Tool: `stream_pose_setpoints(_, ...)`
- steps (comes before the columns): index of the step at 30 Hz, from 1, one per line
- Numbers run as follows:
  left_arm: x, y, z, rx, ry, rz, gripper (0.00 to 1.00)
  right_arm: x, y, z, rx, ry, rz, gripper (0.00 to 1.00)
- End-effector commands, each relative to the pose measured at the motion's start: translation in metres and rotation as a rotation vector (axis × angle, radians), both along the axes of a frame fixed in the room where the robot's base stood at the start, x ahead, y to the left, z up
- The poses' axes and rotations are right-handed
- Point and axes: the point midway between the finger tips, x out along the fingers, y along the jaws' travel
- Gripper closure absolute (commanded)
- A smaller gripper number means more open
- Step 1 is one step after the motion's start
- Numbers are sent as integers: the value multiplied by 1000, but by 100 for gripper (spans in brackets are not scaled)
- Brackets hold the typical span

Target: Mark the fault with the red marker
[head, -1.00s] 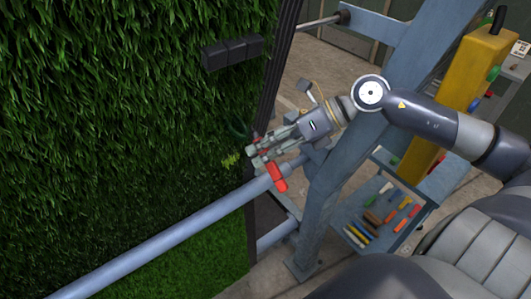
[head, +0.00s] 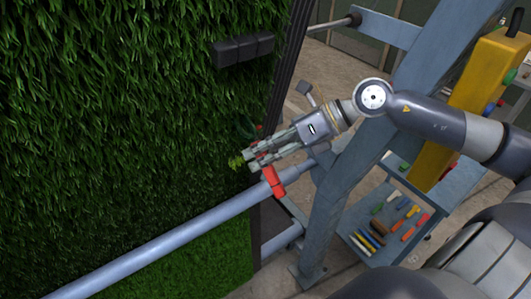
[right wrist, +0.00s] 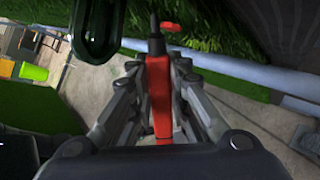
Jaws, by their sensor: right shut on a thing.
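The red marker (right wrist: 158,95) stands between the fingers of my right gripper in the right wrist view, its dark tip pointing away from the wrist. A bright yellow-green patch (head: 235,162) on the dark turf, which looks like the fault, lies just beyond the fingertips. I cannot tell whether the marker tip touches the turf. My left gripper is not in view.
The upright turf panel (head: 120,100) carries a dark block (head: 243,50). A grey rail (head: 180,238) runs below my right gripper, and a grey post (head: 335,200) stands to its right. A shelf (head: 385,262) holds several coloured sticks. A dark green loop (right wrist: 95,30) is close to the fingers.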

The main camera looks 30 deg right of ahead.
Motion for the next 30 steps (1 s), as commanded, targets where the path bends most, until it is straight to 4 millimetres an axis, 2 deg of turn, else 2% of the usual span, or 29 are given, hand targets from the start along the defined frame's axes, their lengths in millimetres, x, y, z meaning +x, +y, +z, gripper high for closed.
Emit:
stream_pose_setpoints(21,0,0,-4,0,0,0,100,0,20,1,0,-1,1,100)
stream_pose_setpoints(30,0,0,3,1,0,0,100,-1,28,2,0,0,0,100)
